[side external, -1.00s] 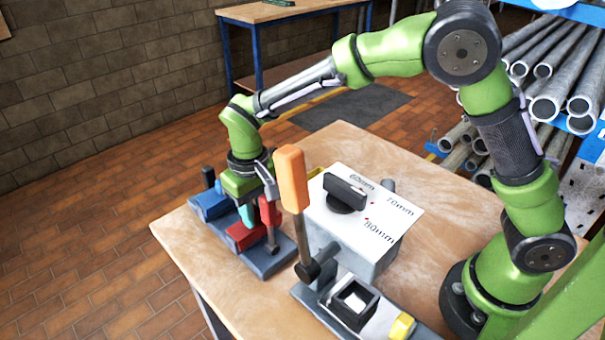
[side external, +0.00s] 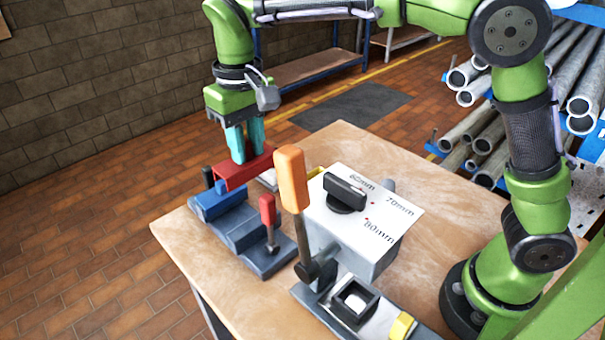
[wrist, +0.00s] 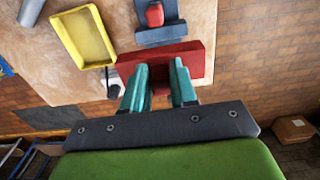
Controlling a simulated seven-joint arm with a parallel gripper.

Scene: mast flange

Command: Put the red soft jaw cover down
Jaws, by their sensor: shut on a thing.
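The red soft jaw cover (side external: 229,177) is held between the teal fingers of my gripper (side external: 243,152). It is raised above the far end of the blue-grey fixture (side external: 262,262), clear of its seat. In the wrist view the cover (wrist: 194,60) runs across just past the fingertips (wrist: 158,70), which hide part of it. A blue jaw cover (side external: 218,204) sits on the fixture, below and left of the held cover. The fixture's red-tipped lever (side external: 267,208) stands upright.
A grey block with size labels (side external: 375,215) stands right of the fixture, with an orange-handled lever (side external: 291,180) in front. A yellow tray (wrist: 82,14) lies on the wooden table in the wrist view. The right part of the table (side external: 445,225) is clear.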

